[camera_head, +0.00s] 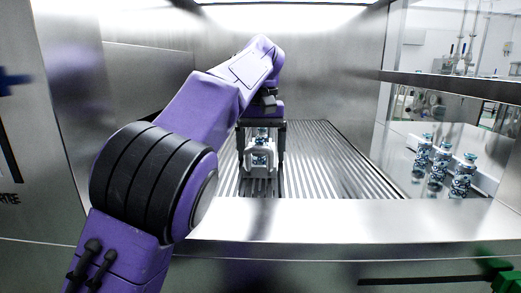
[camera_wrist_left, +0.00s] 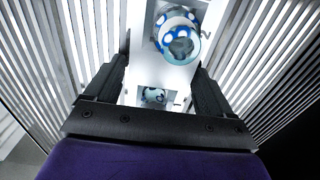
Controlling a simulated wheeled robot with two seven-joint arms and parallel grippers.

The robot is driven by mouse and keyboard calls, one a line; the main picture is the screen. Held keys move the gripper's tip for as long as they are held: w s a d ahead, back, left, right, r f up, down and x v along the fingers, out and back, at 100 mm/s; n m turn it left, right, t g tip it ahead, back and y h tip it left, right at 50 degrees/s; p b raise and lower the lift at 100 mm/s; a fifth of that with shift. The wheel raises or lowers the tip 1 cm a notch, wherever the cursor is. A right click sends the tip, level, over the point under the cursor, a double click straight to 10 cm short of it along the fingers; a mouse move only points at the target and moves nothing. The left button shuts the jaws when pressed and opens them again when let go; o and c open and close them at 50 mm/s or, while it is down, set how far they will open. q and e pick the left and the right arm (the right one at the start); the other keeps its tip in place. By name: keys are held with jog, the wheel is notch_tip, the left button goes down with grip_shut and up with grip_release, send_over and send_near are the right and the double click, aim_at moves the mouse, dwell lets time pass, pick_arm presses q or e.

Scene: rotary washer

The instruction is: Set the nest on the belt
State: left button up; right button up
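The nest (camera_head: 260,171) is a white holder with a blue-and-white patterned vial (camera_head: 260,152) standing in it. It is over the ribbed metal belt (camera_head: 325,160) inside the washer. Whether its underside touches the belt cannot be told. My left gripper (camera_head: 262,150) reaches in from the left, pointing down, with one finger along each side of the nest. In the left wrist view the fingers (camera_wrist_left: 160,85) lie close against both edges of the white nest (camera_wrist_left: 136,58), and the round vial top (camera_wrist_left: 180,38) shows between and beyond them. My right gripper is not in view.
Steel walls enclose the belt on the left and back, and a steel ledge (camera_head: 330,220) crosses the front. A glass or mirror-like panel at the right shows several patterned vials (camera_head: 440,168). The belt right of the nest is clear.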

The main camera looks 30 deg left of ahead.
pick_arm(q)
jog(key=shift+o, duration=0.2)
jog(key=shift+r, duration=0.25)
notch_tip(320, 180, up, 8)
jog(key=p, duration=0.5)
jog(key=shift+f, duration=0.25)
jog(key=shift+f, duration=0.1)
